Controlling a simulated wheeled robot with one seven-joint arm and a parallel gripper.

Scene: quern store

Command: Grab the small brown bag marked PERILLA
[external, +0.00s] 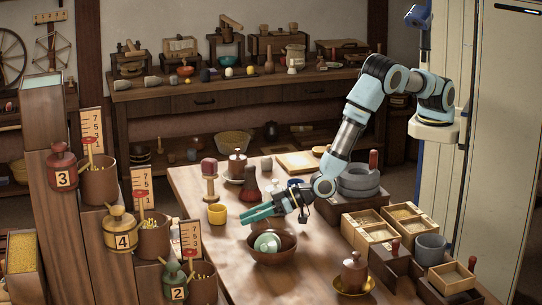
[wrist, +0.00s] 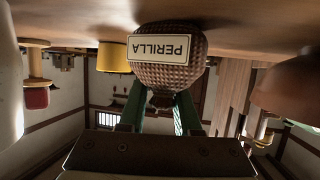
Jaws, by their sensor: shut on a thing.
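The small brown woven bag marked PERILLA (wrist: 170,62) is in the middle of the wrist view, upside down there with its pale label facing the camera. My gripper (wrist: 160,108) is shut on its narrow neck, between the two green fingers. In the external view my gripper (external: 259,213) points left, low over the table just behind the brown bowl. I cannot make out the held bag clearly in that view. Whether its base touches the table is unclear.
A brown bowl with a pale green ball (external: 267,243) is close in front of my gripper. A yellow cup (external: 217,213) stands just left, with a red-topped spool (external: 210,170) and a dark flask-shaped thing (external: 249,185) behind. Wooden boxes (external: 380,232) fill the right side.

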